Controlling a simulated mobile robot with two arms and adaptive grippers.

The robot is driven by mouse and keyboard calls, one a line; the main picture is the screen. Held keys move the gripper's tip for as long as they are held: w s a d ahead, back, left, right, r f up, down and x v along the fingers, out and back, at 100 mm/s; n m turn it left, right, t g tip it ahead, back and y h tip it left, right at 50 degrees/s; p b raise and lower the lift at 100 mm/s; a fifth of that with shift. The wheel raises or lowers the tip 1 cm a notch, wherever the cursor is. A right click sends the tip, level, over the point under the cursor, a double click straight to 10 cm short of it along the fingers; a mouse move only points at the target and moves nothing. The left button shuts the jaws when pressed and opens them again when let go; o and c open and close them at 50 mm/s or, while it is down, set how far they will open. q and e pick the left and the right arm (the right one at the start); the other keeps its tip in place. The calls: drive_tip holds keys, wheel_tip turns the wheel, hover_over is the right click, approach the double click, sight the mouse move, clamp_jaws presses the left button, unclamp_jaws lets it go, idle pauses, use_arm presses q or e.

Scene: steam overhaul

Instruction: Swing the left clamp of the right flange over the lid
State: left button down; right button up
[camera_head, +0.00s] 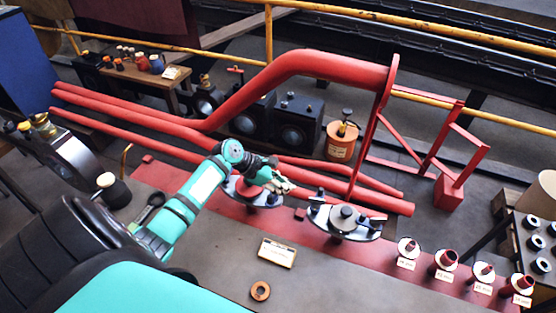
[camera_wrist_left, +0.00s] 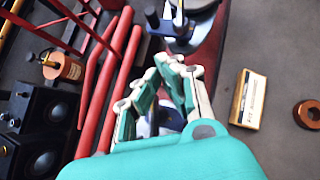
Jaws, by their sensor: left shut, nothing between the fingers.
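The right flange (camera_head: 333,227) is a pale oval plate on the red bench strip, with a grey round lid (camera_head: 345,215) at its middle. Its left clamp (camera_head: 318,197) stands as a dark upright post at the left end; I cannot tell its exact swing angle. My left gripper (camera_head: 281,185) is shut and empty, above the left flange (camera_head: 258,200) and to the left of the right flange, apart from the clamp. In the left wrist view the gripper fingers (camera_wrist_left: 176,66) point toward the right flange (camera_wrist_left: 190,40) at the top. My right gripper is not in view.
Red pipes (camera_head: 300,163) run close behind the flanges. A small labelled box (camera_head: 278,252) and a copper ring (camera_head: 260,291) lie on the bench in front. Several labelled round parts (camera_head: 445,259) stand at the right.

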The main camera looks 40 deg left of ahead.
use_arm(q)
drive_tip(key=w+d+f, duration=0.3)
drive_tip(key=w+d, duration=0.1)
drive_tip(key=d, duration=0.1)
drive_tip(key=shift+w, duration=0.3)
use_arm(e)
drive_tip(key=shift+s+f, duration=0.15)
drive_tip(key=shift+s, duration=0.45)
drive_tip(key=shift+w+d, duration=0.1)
